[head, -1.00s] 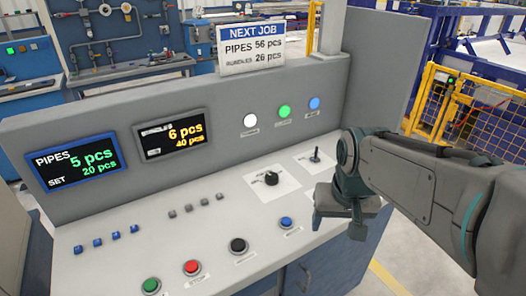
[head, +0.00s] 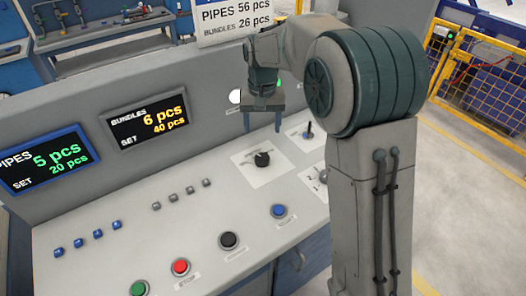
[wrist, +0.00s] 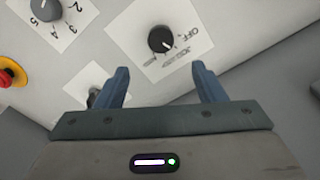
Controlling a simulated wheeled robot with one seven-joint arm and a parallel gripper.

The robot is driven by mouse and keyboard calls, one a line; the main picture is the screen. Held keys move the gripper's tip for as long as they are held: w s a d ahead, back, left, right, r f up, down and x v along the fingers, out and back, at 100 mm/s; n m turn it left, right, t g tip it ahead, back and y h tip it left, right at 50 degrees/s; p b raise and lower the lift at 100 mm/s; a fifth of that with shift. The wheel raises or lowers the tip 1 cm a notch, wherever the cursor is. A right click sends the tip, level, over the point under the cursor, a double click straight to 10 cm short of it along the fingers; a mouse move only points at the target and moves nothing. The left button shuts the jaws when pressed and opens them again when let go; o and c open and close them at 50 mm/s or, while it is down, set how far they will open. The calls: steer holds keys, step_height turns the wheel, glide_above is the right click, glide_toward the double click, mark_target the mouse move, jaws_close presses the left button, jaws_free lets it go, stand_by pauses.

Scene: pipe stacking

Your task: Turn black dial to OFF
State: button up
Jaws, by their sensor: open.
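The black dial (head: 262,159) sits on a white label plate (head: 250,173) on the sloping console top. In the wrist view, the black dial (wrist: 162,40) lies just beyond the fingertips, with the word OFF to its right and JOG at its lower right. A small light mark shows on the dial's lower right; its exact setting is hard to read. My gripper (head: 263,125) hangs pointing down, above and behind the dial in the head view. In the wrist view, my gripper (wrist: 161,70) has its two blue fingers spread apart, empty and not touching the dial.
A small lever switch (head: 308,132) stands right of the dial. Push buttons, including a black one (head: 229,240) and a blue one (head: 279,211), line the front. The wrist view also shows a grey numbered knob (wrist: 45,9) and a red emergency button (wrist: 8,76).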

mark_target(262, 157)
step_height(262, 157, down, 12)
steer(key=shift+r+p, duration=0.1)
steer(key=shift+p, duration=0.45)
steer(key=c, duration=1)
